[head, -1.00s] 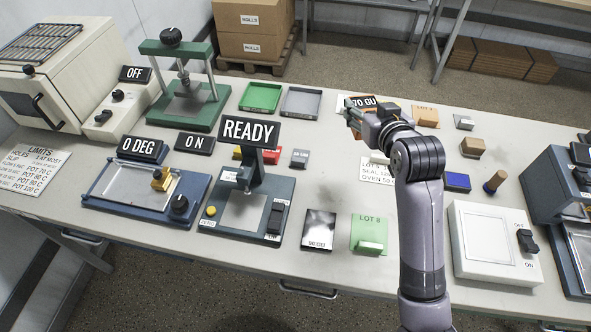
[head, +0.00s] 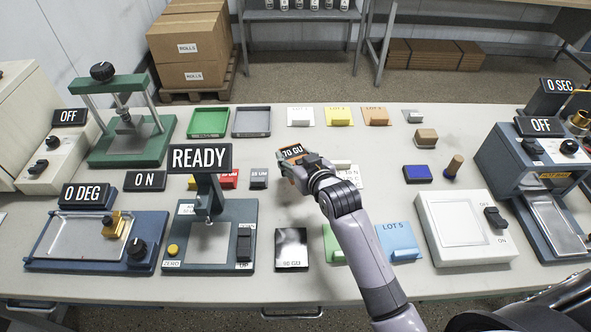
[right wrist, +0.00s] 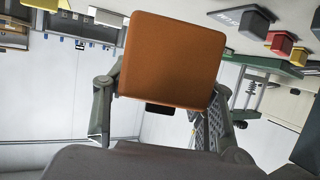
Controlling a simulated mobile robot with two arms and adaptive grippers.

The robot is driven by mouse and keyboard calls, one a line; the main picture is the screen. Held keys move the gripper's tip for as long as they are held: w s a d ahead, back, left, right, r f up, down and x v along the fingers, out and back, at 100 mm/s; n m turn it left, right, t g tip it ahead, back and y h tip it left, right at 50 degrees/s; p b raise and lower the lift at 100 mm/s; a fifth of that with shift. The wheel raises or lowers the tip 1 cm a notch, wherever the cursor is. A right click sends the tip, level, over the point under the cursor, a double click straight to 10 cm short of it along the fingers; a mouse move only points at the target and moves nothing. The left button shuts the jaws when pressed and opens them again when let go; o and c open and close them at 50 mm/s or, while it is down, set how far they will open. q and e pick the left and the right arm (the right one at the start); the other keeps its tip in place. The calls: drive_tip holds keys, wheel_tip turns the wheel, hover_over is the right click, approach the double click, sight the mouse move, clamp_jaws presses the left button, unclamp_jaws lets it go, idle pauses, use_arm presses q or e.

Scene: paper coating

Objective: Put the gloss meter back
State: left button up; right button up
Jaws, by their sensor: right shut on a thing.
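The gloss meter is an orange block with a black display reading 70 GU (head: 292,152). My right gripper (head: 297,170) is shut on it and holds it over the middle of the table. In the right wrist view the orange face of the gloss meter (right wrist: 174,55) fills the space between the two fingers. A glossy black tile with a GU label (head: 291,245) lies at the table's front, below the gripper in the picture. Whether the meter touches the table is unclear. My left gripper is not in view.
White, yellow and orange lot cards (head: 376,116) lie behind the gripper. A grey block (head: 259,177) and a READY instrument (head: 209,235) stand to its left. Blue LOT 5 (head: 398,241) and a partly hidden green card lie near my forearm. Bare table shows around the meter.

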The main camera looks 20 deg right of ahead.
drive_tip(key=shift+f, duration=2.4)
drive_tip(key=o, duration=1.4)
drive_tip(key=shift+f, duration=0.2)
drive_tip(key=shift+s+r, duration=0.1)
drive_tip(key=shift+r, duration=0.15)
drive_tip(key=v, duration=1.2)
drive_tip(key=shift+b, duration=0.4)
